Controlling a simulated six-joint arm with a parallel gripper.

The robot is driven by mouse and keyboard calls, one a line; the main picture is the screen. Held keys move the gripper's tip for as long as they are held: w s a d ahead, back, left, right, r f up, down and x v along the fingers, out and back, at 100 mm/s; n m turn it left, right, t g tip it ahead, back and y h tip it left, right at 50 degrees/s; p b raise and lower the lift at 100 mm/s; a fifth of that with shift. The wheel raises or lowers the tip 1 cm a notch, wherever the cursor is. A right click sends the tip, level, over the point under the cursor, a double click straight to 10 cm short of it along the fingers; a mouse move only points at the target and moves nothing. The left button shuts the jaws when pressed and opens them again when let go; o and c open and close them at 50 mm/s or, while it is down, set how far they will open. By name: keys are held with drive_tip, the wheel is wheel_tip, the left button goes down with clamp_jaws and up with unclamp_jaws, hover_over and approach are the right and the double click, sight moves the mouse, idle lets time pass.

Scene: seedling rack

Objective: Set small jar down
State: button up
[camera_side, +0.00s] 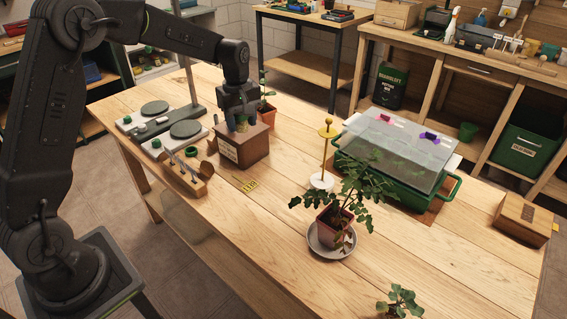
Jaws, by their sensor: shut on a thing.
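My gripper (240,120) points down over a brown wooden box (256,151) left of the middle of the table. Its fingers are shut on the small jar (241,122), which shows only as a small yellowish-green patch between them. The fingers and the jar are at the box's top. I cannot tell whether the jar touches the box or is just above it.
A potted plant (267,113) stands close behind the box. Clear table lies front right of the box.

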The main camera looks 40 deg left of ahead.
drive_tip(key=n, duration=0.1)
hover_over(284, 163)
drive_tip(key=s, duration=0.2)
drive_tip(key=f, duration=0.1)
drive_tip(key=w, duration=0.2)
wheel_tip(284, 163, down, 16)
drive_tip(key=shift+f, duration=0.1)
drive_tip(key=o, duration=1)
drive_tip(key=shift+c, duration=0.2)
